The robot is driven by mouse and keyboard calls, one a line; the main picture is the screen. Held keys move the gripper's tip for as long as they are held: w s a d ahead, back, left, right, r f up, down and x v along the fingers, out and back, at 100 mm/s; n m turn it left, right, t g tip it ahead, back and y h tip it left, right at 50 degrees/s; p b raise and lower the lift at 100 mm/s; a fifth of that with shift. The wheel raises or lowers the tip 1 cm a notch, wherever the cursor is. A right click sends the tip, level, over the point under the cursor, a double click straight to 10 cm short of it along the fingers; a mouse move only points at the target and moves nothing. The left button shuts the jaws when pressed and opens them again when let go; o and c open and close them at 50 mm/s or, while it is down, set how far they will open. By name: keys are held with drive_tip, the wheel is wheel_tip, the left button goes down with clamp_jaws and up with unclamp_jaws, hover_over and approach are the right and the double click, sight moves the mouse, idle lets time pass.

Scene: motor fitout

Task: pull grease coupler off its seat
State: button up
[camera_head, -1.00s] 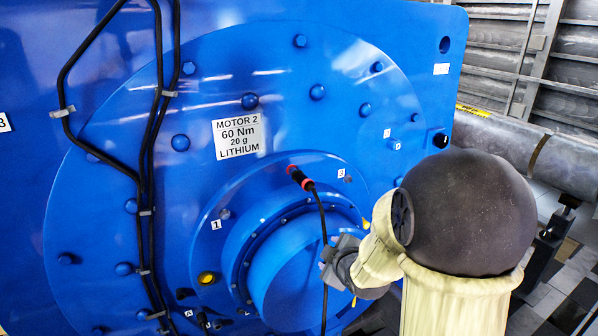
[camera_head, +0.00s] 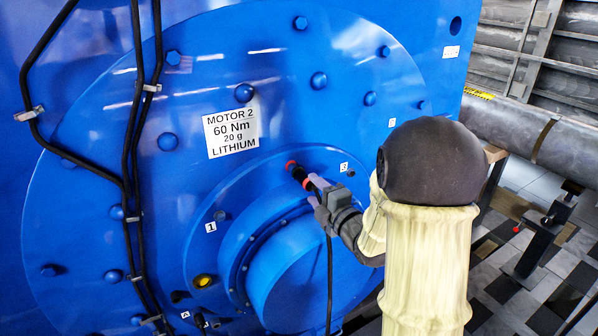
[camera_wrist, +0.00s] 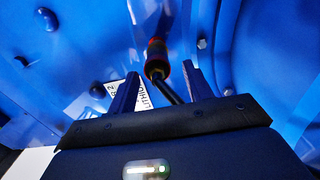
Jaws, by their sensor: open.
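The grease coupler (camera_head: 297,171), black with red bands, sits on the blue motor face just below the label, with a black hose (camera_head: 329,275) hanging down from it. My gripper (camera_head: 316,187) is at the coupler's lower right end, close to it. The fingers appear apart from the coupler. The coupler's seat is hidden behind it.
The white label (camera_head: 233,131) reads MOTOR 2, 60 Nm, 20 g, LITHIUM. The round blue hub (camera_head: 300,265) protrudes below the coupler. Bolt heads stud the motor face, and black cables (camera_head: 133,150) run down its left side. Tiled floor shows at right.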

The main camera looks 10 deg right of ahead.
sight(297, 172)
drive_tip(key=shift+w+r, duration=0.1)
drive_tip(key=shift+w, duration=0.05)
drive_tip(key=shift+w+a+r+p, duration=0.15)
drive_tip(key=shift+w+a+p, duration=0.05)
drive_tip(key=shift+w+p, duration=0.25)
drive_tip(key=x, duration=0.7)
drive_tip(key=shift+d+f, duration=0.15)
drive_tip(key=shift+f, duration=0.05)
drive_tip(key=shift+w+r, duration=0.1)
drive_tip(key=shift+w, duration=0.1)
drive_tip(key=shift+a+r, duration=0.25)
drive_tip(key=shift+r, duration=0.1)
drive_tip(key=shift+a+b, duration=0.1)
drive_tip(key=shift+b, duration=0.9)
idle(0.5)
